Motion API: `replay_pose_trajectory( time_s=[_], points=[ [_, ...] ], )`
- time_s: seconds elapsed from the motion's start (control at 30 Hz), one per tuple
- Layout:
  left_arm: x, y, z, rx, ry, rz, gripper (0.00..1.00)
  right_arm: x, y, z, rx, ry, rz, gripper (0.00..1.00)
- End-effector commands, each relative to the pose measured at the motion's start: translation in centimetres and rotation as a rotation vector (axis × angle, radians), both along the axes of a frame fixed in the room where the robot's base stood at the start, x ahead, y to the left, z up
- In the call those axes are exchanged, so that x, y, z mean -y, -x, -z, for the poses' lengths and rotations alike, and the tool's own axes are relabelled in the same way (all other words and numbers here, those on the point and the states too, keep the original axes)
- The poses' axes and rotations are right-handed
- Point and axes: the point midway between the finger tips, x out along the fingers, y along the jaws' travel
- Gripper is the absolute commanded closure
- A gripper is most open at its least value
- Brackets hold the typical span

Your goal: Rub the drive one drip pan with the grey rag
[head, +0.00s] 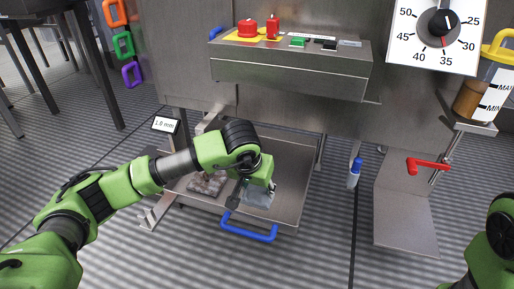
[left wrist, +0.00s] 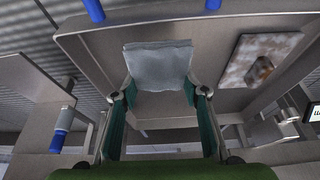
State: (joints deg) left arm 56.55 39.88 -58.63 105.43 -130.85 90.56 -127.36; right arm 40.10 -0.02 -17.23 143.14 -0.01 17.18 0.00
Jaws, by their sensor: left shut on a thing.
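The drip pan (head: 291,190) is a shallow grey metal tray with a blue handle (head: 248,231), low under the machine; its floor shows in the left wrist view (left wrist: 222,98). A mottled brown and grey soiled patch (head: 208,183) lies on its left part, and right of the rag in the left wrist view (left wrist: 262,60). My left gripper (head: 258,186) is over the pan's middle, right of the patch. It is shut on the grey rag (left wrist: 158,66), which spans between its fingertips. The rag also shows below the gripper (head: 259,198). Whether it touches the pan is unclear.
A small display (head: 165,125) stands at the pan's back left. A blue-capped bottle (head: 354,174), a red lever (head: 427,166) and a jar (head: 486,90) are to the right. A control box (head: 290,74) overhangs the back. Part of my right arm shows at lower right.

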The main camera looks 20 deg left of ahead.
Motion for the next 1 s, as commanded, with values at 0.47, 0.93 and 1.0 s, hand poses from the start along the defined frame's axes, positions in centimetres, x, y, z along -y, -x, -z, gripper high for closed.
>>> replay_pose_trajectory(
  time_s=[0.47,0.93,1.0],
  points=[
    [-0.3,0.1,-3.7,0.001,0.001,-0.012,0.76,0.1,0.1,-2.8,0.003,-0.002,0.0,0.71],
    [-0.2,0.6,-5.8,0.003,0.004,-0.012,0.76,0.2,-1.3,-3.0,-0.033,-0.006,-0.002,0.71],
    [-0.2,1.1,-7.6,0.005,0.007,-0.012,0.76,0.2,-2.8,-3.1,-0.074,-0.006,-0.003,0.71]
  ],
)
